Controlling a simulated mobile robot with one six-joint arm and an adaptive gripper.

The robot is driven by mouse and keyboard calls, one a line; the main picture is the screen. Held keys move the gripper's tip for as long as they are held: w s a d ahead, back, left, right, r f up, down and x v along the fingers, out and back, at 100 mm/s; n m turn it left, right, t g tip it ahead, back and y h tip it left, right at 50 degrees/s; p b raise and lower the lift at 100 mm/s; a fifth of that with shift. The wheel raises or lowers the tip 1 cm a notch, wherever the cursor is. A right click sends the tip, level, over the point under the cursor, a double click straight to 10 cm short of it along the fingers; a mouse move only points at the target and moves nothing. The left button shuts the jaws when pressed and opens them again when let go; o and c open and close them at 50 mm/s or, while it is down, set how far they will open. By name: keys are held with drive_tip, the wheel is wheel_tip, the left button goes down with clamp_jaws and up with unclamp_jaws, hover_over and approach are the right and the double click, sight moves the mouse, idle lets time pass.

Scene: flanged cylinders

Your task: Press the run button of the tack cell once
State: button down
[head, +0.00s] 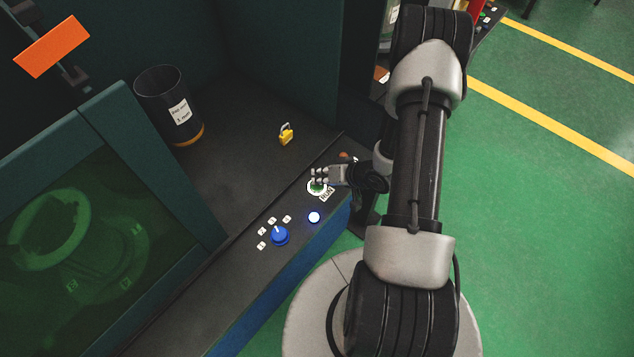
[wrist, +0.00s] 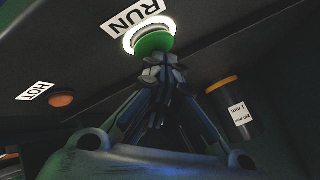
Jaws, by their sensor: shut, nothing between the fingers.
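The run button is a green cap in a glowing white ring, with a RUN label beside it. In the wrist view the green button (wrist: 152,41) is directly in front of my fingertips. In the head view it shows partly behind my gripper as a lit ring (head: 316,188) on the dark front panel. My gripper (head: 320,175) is shut and empty, with its fingertips at the button. In the wrist view my gripper (wrist: 160,72) overlaps the edge of the green cap; I cannot tell whether it touches.
A blue knob (head: 280,236) with small labels and a lit blue-white lamp (head: 314,217) share the panel. An orange lamp (wrist: 62,99) sits by a HOT label. Green floor is clear at right.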

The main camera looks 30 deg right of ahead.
drive_tip(key=shift+r+p, duration=0.75)
drive_tip(key=shift+r, duration=0.15)
wheel_tip(320, 180, up, 5)
drive_tip(key=p, duration=0.4)
idle(1.5)
